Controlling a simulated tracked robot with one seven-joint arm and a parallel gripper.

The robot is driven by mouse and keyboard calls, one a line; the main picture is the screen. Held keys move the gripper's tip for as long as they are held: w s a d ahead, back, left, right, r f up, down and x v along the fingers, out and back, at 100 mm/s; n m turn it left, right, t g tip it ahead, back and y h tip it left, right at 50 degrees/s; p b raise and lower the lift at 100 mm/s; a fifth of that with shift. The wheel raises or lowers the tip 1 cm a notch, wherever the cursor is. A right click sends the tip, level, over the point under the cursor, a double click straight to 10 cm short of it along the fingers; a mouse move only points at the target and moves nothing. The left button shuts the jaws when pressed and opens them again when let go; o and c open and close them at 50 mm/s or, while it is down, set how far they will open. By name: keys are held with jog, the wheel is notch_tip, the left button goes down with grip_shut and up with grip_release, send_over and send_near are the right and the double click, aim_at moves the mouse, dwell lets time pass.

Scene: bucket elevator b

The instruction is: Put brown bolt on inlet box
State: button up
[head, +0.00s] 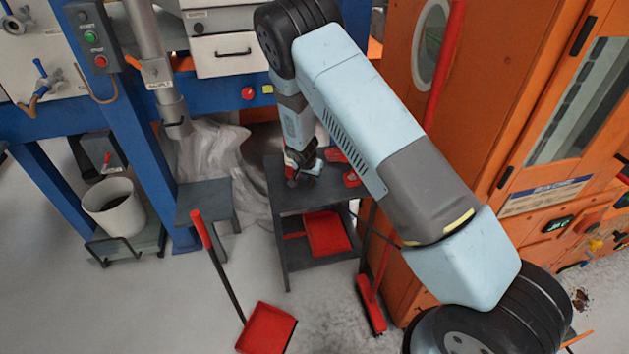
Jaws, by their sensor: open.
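My gripper (303,180) is open, pointing down at the top of a small dark grey shelf stand (290,204). It is small in the head view and partly dark, so I cannot tell whether it touches the top. I cannot make out a brown bolt; one on the stand top could be hidden by my gripper or too small to see. No part is clearly recognisable as the inlet box. A large orange cabinet (480,110) fills the right, partly behind my arm.
Red items (351,179) lie on the stand beside my gripper, and a red dustpan (327,233) is on its lower shelf. A long-handled red dustpan (266,328) and red brush (371,305) stand in front. A white bucket (114,207) is left. Floor at lower left is clear.

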aim_at(313, 181)
jog(key=shift+x, duration=1)
grip_shut()
